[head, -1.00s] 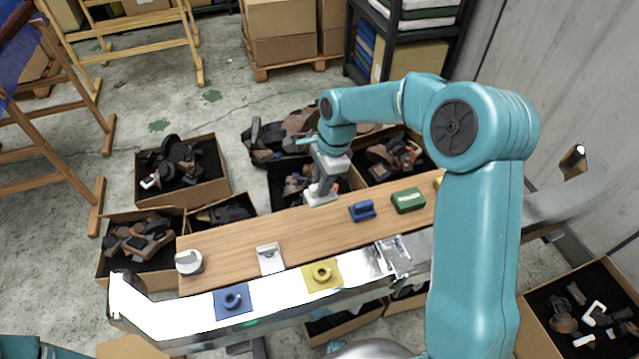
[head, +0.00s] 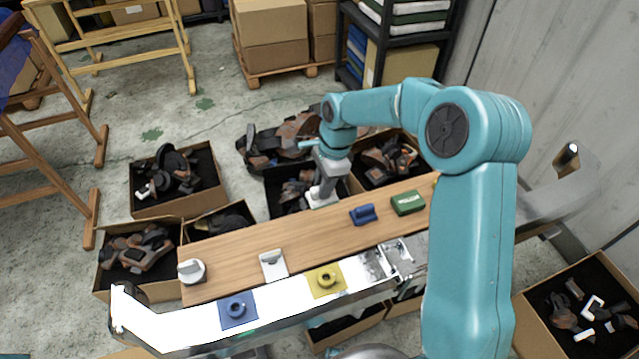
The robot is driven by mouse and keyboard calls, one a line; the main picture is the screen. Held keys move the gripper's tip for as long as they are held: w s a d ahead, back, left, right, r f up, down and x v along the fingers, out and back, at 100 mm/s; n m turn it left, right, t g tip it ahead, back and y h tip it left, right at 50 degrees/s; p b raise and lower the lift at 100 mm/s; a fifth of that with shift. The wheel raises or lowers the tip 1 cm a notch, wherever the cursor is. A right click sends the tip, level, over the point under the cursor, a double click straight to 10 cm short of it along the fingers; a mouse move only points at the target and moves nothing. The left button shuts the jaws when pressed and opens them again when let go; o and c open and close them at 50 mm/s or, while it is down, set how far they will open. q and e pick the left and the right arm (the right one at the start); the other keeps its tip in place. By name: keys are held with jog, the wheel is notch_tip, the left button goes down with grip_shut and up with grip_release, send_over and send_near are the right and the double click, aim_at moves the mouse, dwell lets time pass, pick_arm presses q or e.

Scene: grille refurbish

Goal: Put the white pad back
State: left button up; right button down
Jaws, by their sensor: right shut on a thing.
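A white pad (head: 322,201) is at the far edge of the wooden plank (head: 310,240), right under my right gripper (head: 323,193). My right gripper points down and is shut on it; the jaws hide part of the pad. I cannot tell whether the pad touches the plank. A flat white piece with a grey top (head: 273,265) lies nearer on the plank. My left gripper is not in view.
A white round-topped piece (head: 191,271), a blue block (head: 363,214) and a green block (head: 408,202) sit on the plank. Blue (head: 238,310) and yellow (head: 327,281) pads lie on the shiny metal bar (head: 280,303). Boxes of dark parts (head: 180,207) surround the plank.

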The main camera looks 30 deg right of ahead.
jog(key=shift+s+d, duration=0.1)
jog(key=shift+d, duration=0.15)
jog(key=shift+f, duration=0.1)
jog(key=shift+f, duration=0.1)
jog(key=shift+f+b, duration=4.4)
jog(key=shift+f, duration=2.2)
jog(key=shift+f, duration=0.25)
jog(key=c, duration=0.9)
grip_release()
